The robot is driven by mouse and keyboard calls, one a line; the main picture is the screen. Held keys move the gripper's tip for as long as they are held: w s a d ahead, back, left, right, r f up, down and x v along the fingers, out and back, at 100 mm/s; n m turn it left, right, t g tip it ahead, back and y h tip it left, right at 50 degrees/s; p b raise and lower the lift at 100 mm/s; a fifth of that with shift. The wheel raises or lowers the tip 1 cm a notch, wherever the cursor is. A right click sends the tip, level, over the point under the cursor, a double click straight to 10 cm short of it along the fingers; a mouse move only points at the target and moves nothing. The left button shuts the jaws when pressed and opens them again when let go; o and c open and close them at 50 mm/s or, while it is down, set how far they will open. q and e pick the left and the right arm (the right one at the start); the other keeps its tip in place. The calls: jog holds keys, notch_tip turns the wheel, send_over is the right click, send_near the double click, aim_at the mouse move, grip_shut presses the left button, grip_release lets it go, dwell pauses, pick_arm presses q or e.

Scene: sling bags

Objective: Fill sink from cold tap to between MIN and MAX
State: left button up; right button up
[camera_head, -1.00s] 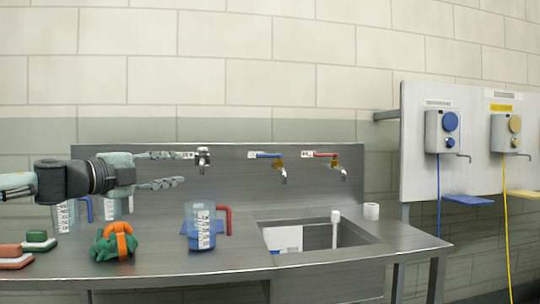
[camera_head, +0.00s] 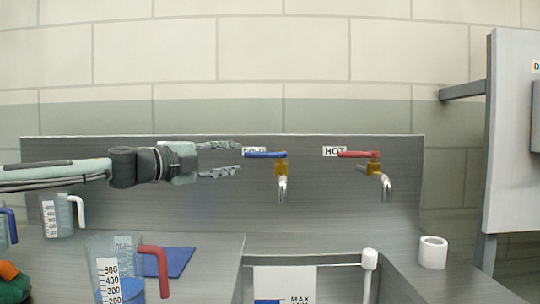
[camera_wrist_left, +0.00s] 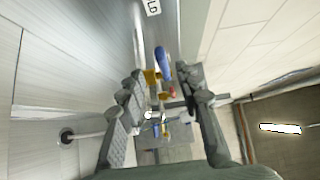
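The cold tap (camera_head: 282,180) has a blue lever (camera_head: 265,154), a brass body and a chrome spout. It is on the steel backsplash, with its label partly covered. My left gripper (camera_head: 240,158) is open, its two fingers pointing right at the left end of the blue lever. In the left wrist view the blue lever (camera_wrist_left: 162,62) shows ahead, between the open fingers (camera_wrist_left: 160,75); contact cannot be told. The sink (camera_head: 398,284) is below the taps. A white panel (camera_head: 285,281) in it shows MAX; MIN is not legible. No water stream shows. My right gripper is not in view.
The hot tap (camera_head: 375,175) with a red lever is to the right. A red-handled measuring jug (camera_head: 125,265) and a white-handled jug (camera_head: 62,215) stand left. A white standpipe (camera_head: 369,265) rises in the sink. A white roll (camera_head: 433,252) stands right of it.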

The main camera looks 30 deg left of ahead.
aim_at(249, 157)
pick_arm(q)
jog(key=shift+w, duration=0.2)
jog(key=shift+w+r, duration=0.1)
jog(key=shift+w+d+p, duration=0.25)
jog(key=shift+w+p, duration=0.25)
jog(key=shift+w, duration=0.55)
jog(key=shift+f+b+x, duration=0.2)
jog(key=shift+b+x, duration=0.15)
jog(key=shift+x, duration=0.9)
jog(key=shift+b+x, duration=0.45)
jog(key=shift+x, duration=0.8)
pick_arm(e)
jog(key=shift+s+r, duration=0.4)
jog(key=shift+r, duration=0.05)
pick_arm(q)
jog(key=shift+s+d+r, duration=0.1)
jog(key=shift+r, duration=0.1)
jog(key=shift+c, duration=0.2)
grip_shut()
